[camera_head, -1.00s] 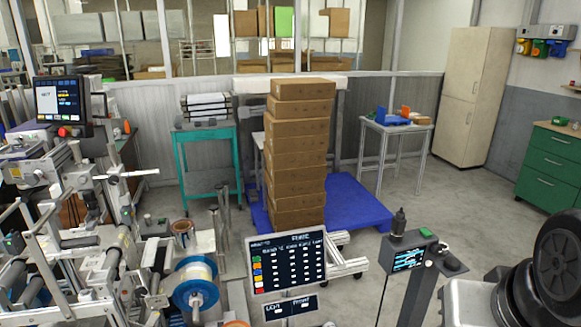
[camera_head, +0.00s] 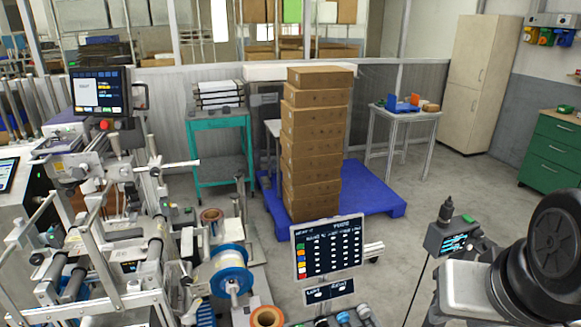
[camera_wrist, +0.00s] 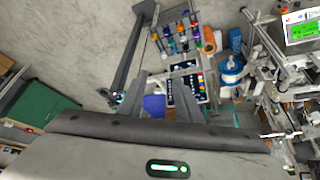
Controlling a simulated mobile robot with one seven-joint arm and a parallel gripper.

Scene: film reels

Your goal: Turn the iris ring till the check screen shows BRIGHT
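I cannot make out an iris ring in either view. I cannot tell which display is the check screen. A monitor (camera_head: 98,92) stands on the machine at the left, its text too small to read. A dark board (camera_head: 328,248) with coloured squares and white marks stands at the lower middle. A small lit screen (camera_head: 453,242) is on a post at the right. In the wrist view, a green-lit screen (camera_wrist: 302,29) shows at the top right. My gripper (camera_wrist: 160,82) has its two fingers apart, with nothing seen between them, over the floor and equipment.
The machine (camera_head: 120,220) with rollers and a blue-white reel (camera_head: 228,268) fills the left. Stacked boxes (camera_head: 316,140) stand on a blue pallet (camera_head: 372,196). A teal cart (camera_head: 219,121) and a small table (camera_head: 400,115) are behind. Floor at the right middle is clear.

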